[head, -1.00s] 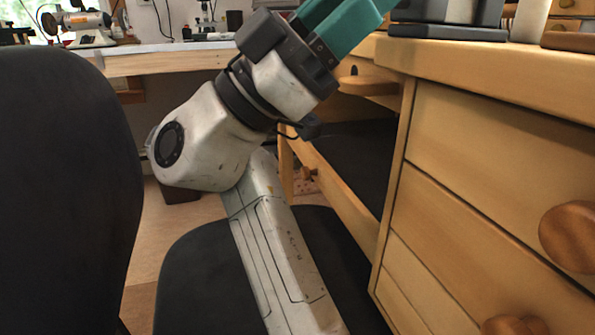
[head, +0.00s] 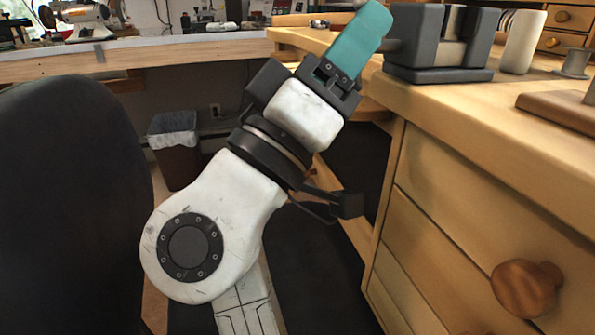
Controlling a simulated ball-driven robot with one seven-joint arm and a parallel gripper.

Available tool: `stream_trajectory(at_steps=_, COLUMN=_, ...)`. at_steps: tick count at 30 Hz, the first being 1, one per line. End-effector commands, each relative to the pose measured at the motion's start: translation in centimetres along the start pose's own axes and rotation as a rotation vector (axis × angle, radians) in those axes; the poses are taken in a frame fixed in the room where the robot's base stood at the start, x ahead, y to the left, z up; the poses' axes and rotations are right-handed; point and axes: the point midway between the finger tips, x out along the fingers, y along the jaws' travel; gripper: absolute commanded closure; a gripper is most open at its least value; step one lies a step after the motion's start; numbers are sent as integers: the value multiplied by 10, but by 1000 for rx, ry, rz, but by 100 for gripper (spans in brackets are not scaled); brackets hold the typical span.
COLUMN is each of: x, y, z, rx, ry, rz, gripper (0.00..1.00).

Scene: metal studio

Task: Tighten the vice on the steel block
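The dark grey vice (head: 414,38) stands on the wooden bench at the upper right, on a dark base plate. A pale upright piece, which looks like the steel block (head: 453,23), sits between its jaws; whether both jaws touch it cannot be told. A short grey rod (head: 390,45) sticks out of the vice's left side. My gripper (head: 372,22), with teal fingers, points up and right just left of the vice. The fingers overlap in this view, so their gap is hidden. They cover the rod's outer end; contact cannot be told.
Right of the vice stand a pale cylinder (head: 523,42) and a grey spool (head: 573,62). A wooden board (head: 558,107) lies nearer. The bench front has drawers with round knobs (head: 527,288). A dark chair back (head: 75,200) fills the left, and a bin (head: 175,148) stands behind.

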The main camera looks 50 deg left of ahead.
Motion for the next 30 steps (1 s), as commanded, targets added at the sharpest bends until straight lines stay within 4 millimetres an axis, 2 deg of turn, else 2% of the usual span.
stream_trajectory(at_steps=30, x=3, y=3, z=-3, rx=-261, ry=-1, rz=-262, gripper=59)
